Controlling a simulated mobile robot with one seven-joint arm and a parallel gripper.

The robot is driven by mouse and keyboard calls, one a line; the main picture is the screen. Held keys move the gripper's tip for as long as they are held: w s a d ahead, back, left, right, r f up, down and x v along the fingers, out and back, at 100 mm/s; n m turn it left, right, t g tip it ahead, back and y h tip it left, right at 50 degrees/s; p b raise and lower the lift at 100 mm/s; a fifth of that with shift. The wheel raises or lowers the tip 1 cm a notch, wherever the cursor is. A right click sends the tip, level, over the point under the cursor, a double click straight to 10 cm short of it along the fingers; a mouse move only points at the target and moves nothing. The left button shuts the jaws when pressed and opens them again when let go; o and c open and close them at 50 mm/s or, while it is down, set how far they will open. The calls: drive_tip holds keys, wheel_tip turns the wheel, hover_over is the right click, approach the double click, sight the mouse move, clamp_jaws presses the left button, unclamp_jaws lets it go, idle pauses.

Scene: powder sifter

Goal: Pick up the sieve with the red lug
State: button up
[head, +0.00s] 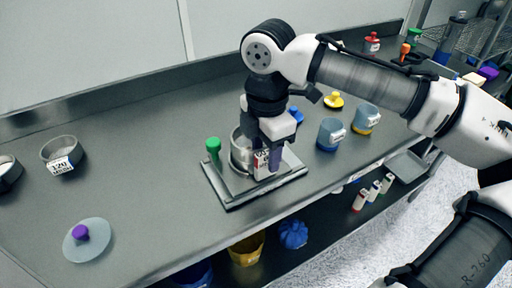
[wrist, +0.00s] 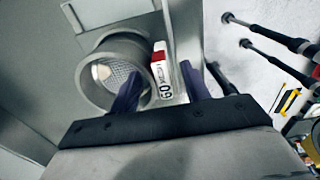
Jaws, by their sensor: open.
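The sieve (head: 240,156) is a metal ring standing on a square metal base. Its lug (head: 261,164) is a white block with a red top, marked 60 MESH, on the rim side facing me. In the wrist view the sieve (wrist: 92,75) shows its mesh inside, and the lug (wrist: 162,72) appears between the two purple fingers. My gripper (head: 268,161) is open and low beside the sieve, over the lug. In the wrist view the gripper (wrist: 160,76) has one finger on each side of the lug. Finger contact cannot be told.
The metal base (head: 231,200) carries a green knob (head: 213,149). Another sieve (head: 62,153), labelled 120 MESH, and a lid with a purple knob (head: 86,241) are at left. The bench between the lid and base is clear.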

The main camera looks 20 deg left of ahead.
drive_tip(key=shift+f, duration=0.1)
drive_tip(key=shift+c, duration=0.4)
clamp_jaws()
